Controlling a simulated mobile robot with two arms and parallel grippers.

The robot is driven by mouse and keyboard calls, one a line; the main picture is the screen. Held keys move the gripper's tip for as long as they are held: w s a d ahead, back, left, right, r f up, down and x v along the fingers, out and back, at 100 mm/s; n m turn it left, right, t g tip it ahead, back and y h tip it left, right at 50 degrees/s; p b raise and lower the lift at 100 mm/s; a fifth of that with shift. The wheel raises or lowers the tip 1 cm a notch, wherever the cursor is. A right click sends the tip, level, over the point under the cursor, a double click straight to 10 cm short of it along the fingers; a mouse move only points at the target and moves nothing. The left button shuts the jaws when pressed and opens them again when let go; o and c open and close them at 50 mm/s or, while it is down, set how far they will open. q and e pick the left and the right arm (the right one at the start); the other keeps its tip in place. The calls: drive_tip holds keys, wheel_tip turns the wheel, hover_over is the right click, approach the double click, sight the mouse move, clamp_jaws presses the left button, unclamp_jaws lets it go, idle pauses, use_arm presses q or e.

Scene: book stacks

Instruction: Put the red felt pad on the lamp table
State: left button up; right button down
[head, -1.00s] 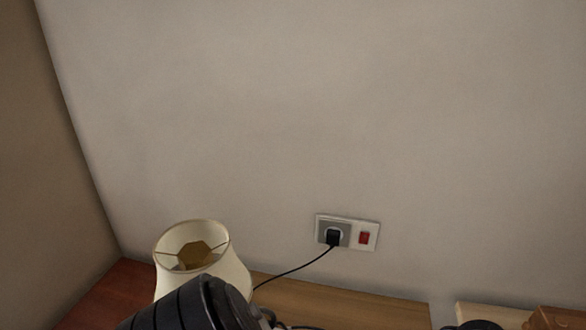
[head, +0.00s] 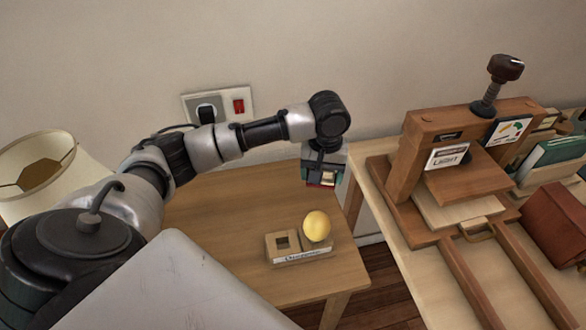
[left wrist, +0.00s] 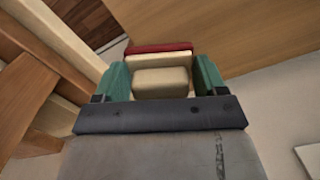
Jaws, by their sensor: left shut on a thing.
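My left gripper (head: 322,178) is at the end of the arm reaching over the right back part of the light wooden table (head: 225,210), which I take as the lamp table. In the left wrist view its green fingers (left wrist: 162,75) are shut on the red felt pad (left wrist: 160,47), a red strip with cream block-like parts (left wrist: 160,82) between the fingers. In the head view the red pad (head: 320,184) shows only as a small patch under the gripper, and appears held above the table. My right gripper is not in view.
A yellow ball (head: 317,225) sits in a small labelled wooden holder (head: 283,250) on the table. A cream lamp (head: 70,180) stands at the left. Right, across a gap, a bench (head: 405,225) carries a wooden press (head: 410,165) and books (head: 555,152). A socket (head: 218,104) is on the wall.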

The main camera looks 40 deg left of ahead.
use_arm(q)
hover_over(301, 184)
wheel_tip(301, 184, down, 4)
drive_tip(key=shift+d+f+b, duration=0.1)
drive_tip(key=shift+f+b, duration=0.1)
drive_tip(key=shift+b, duration=0.15)
wheel_tip(301, 184, down, 4)
drive_tip(key=shift+f+b, duration=0.1)
drive_tip(key=shift+b, duration=0.2)
drive_tip(key=o, duration=0.8)
wheel_tip(301, 184, up, 12)
drive_tip(key=shift+r+p, duration=0.1)
drive_tip(key=shift+p, duration=0.65)
drive_tip(key=shift+r, duration=0.1)
